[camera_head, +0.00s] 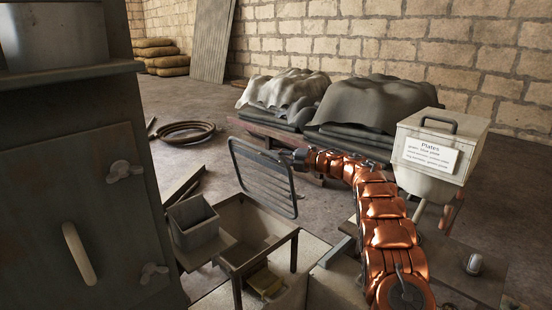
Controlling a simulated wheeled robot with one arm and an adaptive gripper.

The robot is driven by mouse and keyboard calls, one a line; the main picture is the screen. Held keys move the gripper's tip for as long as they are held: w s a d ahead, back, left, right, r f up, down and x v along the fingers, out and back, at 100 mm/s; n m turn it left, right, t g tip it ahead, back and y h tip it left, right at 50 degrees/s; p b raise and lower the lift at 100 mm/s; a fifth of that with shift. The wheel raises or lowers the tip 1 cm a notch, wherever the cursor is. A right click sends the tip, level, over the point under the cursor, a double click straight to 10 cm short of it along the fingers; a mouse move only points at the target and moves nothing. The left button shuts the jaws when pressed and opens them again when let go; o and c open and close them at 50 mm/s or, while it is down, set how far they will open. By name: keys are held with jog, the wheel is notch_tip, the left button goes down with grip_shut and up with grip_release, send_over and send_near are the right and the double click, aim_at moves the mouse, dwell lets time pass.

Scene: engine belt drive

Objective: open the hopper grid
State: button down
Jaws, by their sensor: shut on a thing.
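The hopper grid (264,177) is a dark rounded frame with thin cross bars. It stands raised and tilted nearly upright above the far right side of the open hopper box (243,222). My gripper (299,158) is at the end of my copper arm, shut on the grid's upper right edge. The fingertips are small and partly merge with the dark frame. The top of the hopper box is uncovered, and its inside shows. Whether the grid's lower edge touches the box is hard to tell.
A small grey bin (194,222) stands left of the hopper. A white box labelled "Plates" (438,150) is right of my arm. A dark metal cabinet (85,200) fills the left side. Covered stacks (372,105) lie behind, and a coiled hose (186,132) lies on the floor.

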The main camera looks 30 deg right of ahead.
jog(key=shift+d, duration=0.2)
jog(key=c, duration=1.3)
grip_release()
jog(key=shift+s, duration=0.1)
jog(key=shift+o, duration=0.8)
jog(key=shift+a, duration=0.1)
jog(key=v, duration=1.2)
